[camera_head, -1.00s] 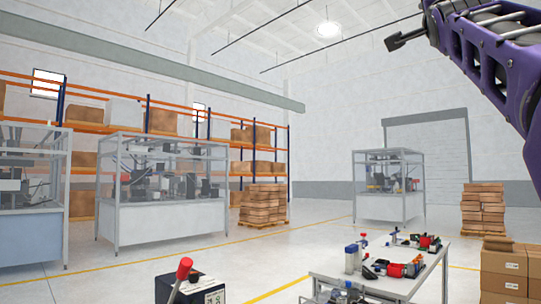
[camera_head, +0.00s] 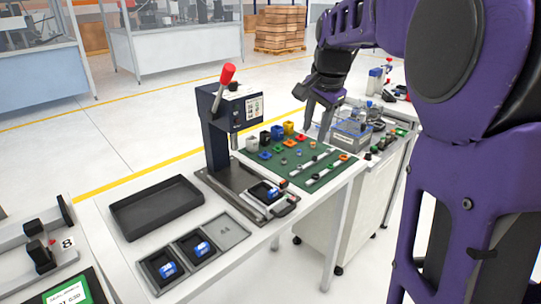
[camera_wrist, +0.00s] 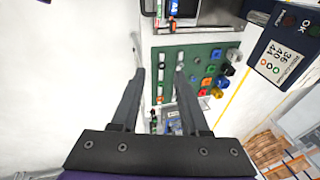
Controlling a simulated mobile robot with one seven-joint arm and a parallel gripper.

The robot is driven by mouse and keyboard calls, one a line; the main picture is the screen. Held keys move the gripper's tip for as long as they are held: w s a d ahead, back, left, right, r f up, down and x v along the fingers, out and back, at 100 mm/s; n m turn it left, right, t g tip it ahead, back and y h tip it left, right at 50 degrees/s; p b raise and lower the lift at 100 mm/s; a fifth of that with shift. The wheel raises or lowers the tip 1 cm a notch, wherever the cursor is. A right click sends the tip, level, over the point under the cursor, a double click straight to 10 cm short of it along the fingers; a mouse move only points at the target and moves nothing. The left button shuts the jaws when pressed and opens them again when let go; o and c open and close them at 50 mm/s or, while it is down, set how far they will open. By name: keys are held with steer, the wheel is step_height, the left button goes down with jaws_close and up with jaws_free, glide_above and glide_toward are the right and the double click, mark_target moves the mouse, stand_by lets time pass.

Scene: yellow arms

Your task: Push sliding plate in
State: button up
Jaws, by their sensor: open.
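The sliding plate (camera_head: 277,206) sticks out at the front of the press (camera_head: 222,125), on its grey base. A black holder with a blue part (camera_head: 264,192) sits on the plate. In the wrist view the plate area (camera_wrist: 175,12) shows at the top edge, partly cut off. My gripper (camera_head: 317,125) is open and empty, above the far right of the green mat, clear of the plate. In the wrist view its two fingers (camera_wrist: 160,72) are apart with the mat behind them.
The green mat (camera_head: 318,178) holds several coloured blocks and rails. A black tray (camera_head: 157,208) and small bins with blue parts (camera_head: 185,250) lie left of and before the press. The press has a red-knobbed lever (camera_head: 226,74). Another table (camera_head: 385,150) stands at right.

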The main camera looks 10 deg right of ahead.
steer(key=n+g+y, duration=0.1)
steer(key=g, duration=0.1)
glide_above(288, 210)
steer(key=s+d, duration=0.2)
steer(key=s, duration=0.1)
step_height(288, 210, down, 5)
steer(key=w+f+b, duration=0.1)
steer(key=f, duration=0.4)
steer(key=a+f+b, duration=0.1)
steer(key=f, duration=0.5)
steer(key=w+f+b, duration=0.1)
steer(key=f, duration=0.4)
steer(key=shift+w+a+f, duration=0.3)
steer(key=shift+w+a, duration=0.05)
steer(key=shift+a, duration=0.05)
jaws_close()
